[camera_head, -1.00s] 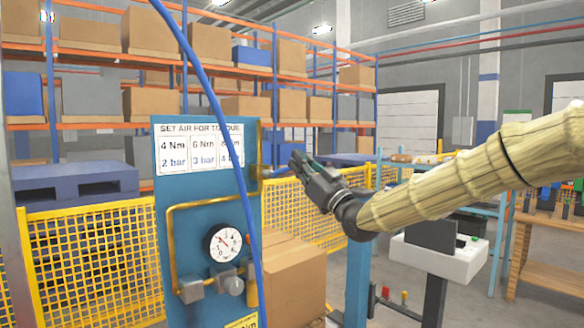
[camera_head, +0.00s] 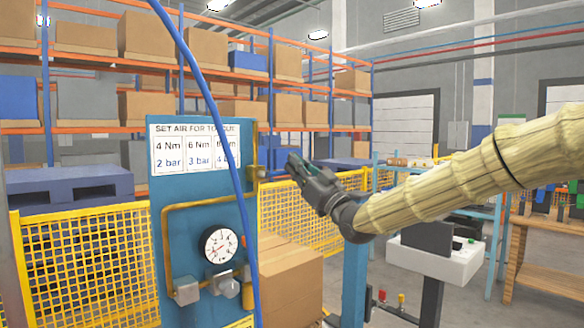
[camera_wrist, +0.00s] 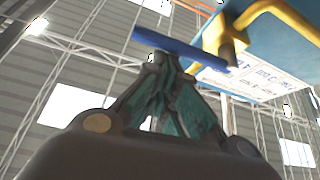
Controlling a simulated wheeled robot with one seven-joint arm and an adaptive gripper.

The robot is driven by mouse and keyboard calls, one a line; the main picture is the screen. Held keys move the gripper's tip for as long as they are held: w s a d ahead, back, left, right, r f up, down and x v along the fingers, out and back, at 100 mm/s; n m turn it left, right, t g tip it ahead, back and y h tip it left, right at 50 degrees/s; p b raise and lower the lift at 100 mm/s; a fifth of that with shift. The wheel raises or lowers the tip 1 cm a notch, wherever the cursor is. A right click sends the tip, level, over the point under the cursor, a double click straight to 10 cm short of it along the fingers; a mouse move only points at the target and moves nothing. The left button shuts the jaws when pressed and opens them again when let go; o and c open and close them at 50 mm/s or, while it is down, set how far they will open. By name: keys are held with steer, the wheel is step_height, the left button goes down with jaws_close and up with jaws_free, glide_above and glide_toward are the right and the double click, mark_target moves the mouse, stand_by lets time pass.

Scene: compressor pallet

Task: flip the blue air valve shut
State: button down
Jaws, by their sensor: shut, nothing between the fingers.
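The blue air valve handle (camera_wrist: 185,49) is a flat bar in the wrist view. It sticks out to the left from a brass valve body (camera_wrist: 230,45), crosswise to the pipe. In the head view the brass valve (camera_head: 257,172) sits on the right edge of the blue panel (camera_head: 190,195), with the handle small beside it, pointing towards my gripper. My gripper (camera_head: 294,162) is right of the valve. In the wrist view its fingertips (camera_wrist: 165,62) are together, empty, and overlap the handle's outer half; I cannot tell whether they touch it.
A pressure gauge (camera_head: 220,246) and brass pipe (camera_head: 166,245) are on the panel. A blue hose (camera_head: 213,105) hangs in front of it. Cardboard boxes (camera_head: 290,285) and yellow mesh fencing (camera_head: 100,265) stand behind. A white workstation (camera_head: 435,262) is at the right.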

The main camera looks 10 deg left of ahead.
step_height(320, 180, up, 4)
steer(key=p, duration=0.1)
steer(key=b+v, duration=0.3)
steer(key=v, duration=0.8)
steer(key=shift+s+a, duration=0.15)
steer(key=shift+s, duration=0.05)
